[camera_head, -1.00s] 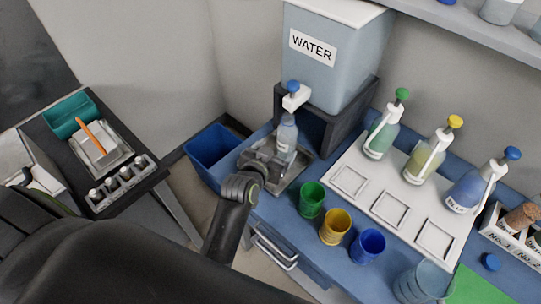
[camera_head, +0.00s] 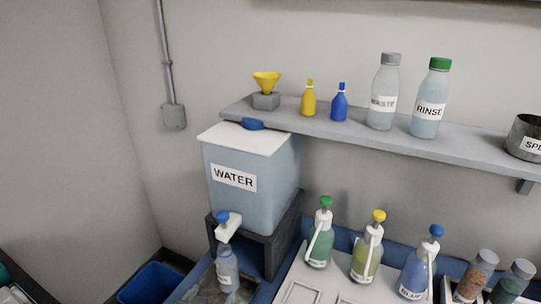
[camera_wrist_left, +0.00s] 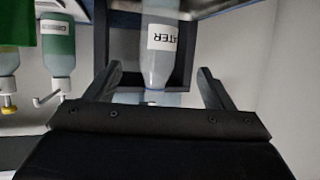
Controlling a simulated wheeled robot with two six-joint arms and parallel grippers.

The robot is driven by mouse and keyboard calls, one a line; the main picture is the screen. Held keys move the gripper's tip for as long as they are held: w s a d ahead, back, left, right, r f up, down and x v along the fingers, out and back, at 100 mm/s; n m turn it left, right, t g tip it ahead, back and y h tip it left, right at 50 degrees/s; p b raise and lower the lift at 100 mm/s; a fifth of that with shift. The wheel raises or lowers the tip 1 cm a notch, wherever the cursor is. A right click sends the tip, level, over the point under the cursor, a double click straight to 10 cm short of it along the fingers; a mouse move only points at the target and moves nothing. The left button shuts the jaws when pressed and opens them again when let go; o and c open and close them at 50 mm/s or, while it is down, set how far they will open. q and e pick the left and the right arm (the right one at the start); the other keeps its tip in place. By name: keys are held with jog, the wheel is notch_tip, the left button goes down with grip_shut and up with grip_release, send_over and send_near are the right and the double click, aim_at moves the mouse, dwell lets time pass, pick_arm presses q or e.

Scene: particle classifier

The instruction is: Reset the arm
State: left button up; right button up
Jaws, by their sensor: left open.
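My left gripper (camera_wrist_left: 159,72) is open in the left wrist view, one dark finger on each side of the picture. A clear bottle (camera_wrist_left: 160,62) with a white label ending in "ATER" shows upside down between the fingers, with gaps on both sides; its depth from the fingertips is hard to judge. In the head view a small clear bottle (camera_head: 227,268) stands upright under the blue-topped tap (camera_head: 226,224) of the water tank (camera_head: 246,185). I cannot make out my arms in the head view. My right gripper is not in view.
A shelf (camera_head: 330,128) carries a yellow funnel (camera_head: 267,82), small bottles and larger labelled ones. Below it stand green (camera_head: 320,240), yellow (camera_head: 367,258) and blue (camera_head: 416,272) pump bottles. A blue bin (camera_head: 150,284) is at lower left.

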pick_arm(q)
jog(key=s+a+f+g+y, duration=0.1)
jog(key=s+a+g, duration=0.25)
jog(key=s, duration=0.45)
jog(key=s+a+f+n+g+y, duration=0.1)
jog(key=s+a+g, duration=0.25)
jog(key=s, duration=0.55)
jog(key=s+a+f+g+y, duration=0.1)
jog(key=s+a+f+g, duration=0.15)
jog(key=s+a, duration=0.4)
notch_tip(320, 180, down, 24)
jog(key=s+r+g, duration=0.1)
jog(key=s+g, duration=0.1)
jog(key=s+d+f+h, duration=0.1)
jog(key=s+f, duration=1.4)
jog(key=f, duration=0.2)
jog(key=shift+d+g, duration=0.2)
jog(key=shift+g, duration=0.15)
